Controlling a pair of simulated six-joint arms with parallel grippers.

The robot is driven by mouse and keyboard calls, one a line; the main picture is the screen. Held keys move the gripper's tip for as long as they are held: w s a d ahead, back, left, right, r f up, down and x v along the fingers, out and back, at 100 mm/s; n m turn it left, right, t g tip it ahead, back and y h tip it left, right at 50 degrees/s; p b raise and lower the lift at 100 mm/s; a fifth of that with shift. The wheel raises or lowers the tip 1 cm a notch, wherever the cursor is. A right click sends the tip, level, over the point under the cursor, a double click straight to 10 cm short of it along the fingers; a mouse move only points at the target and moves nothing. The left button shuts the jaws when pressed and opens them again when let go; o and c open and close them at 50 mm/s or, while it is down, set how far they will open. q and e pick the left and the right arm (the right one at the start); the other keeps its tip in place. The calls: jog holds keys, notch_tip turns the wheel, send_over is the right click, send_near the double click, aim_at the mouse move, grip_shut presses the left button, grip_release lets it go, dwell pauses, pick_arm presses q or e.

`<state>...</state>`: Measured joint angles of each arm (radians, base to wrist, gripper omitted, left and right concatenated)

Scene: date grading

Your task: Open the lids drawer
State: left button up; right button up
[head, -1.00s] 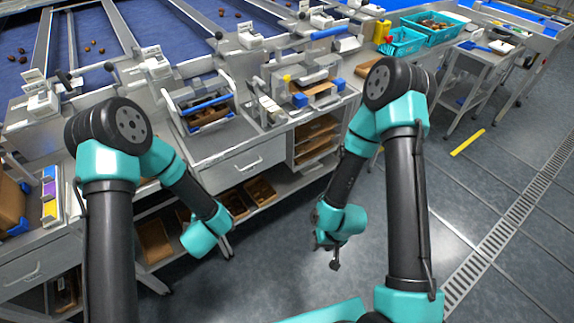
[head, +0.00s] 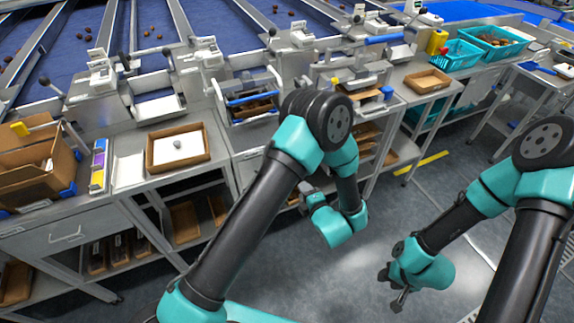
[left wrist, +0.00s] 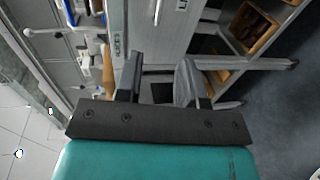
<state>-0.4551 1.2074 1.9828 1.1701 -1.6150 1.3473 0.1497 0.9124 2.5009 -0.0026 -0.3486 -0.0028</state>
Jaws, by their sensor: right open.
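A grey drawer front (head: 65,235) with a bar handle is in the left bench in the head view, closed. Another drawer front (head: 246,165) in the middle bench is mostly hidden behind my left arm. I cannot read a label that tells which is the lids drawer. My left gripper (head: 306,192) hangs in front of the middle benches, apart from both drawers. In the left wrist view its fingers (left wrist: 160,78) are spread and empty, with a grey panel and a handle (left wrist: 157,12) beyond them. My right gripper (head: 396,290) is open and empty over the floor.
A cardboard tray (head: 178,148) and a cardboard box (head: 35,165) stand on the left bench. Teal crates (head: 455,58) stand at the back right. Open shelves with brown trays (head: 185,222) are below the benches. The floor around the right gripper is clear.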

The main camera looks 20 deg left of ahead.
pick_arm(q)
jog(key=x, duration=1.7)
jog(key=shift+w+a, duration=0.1)
jog(key=shift+w, duration=0.05)
jog(key=shift+c, duration=0.2)
grip_shut()
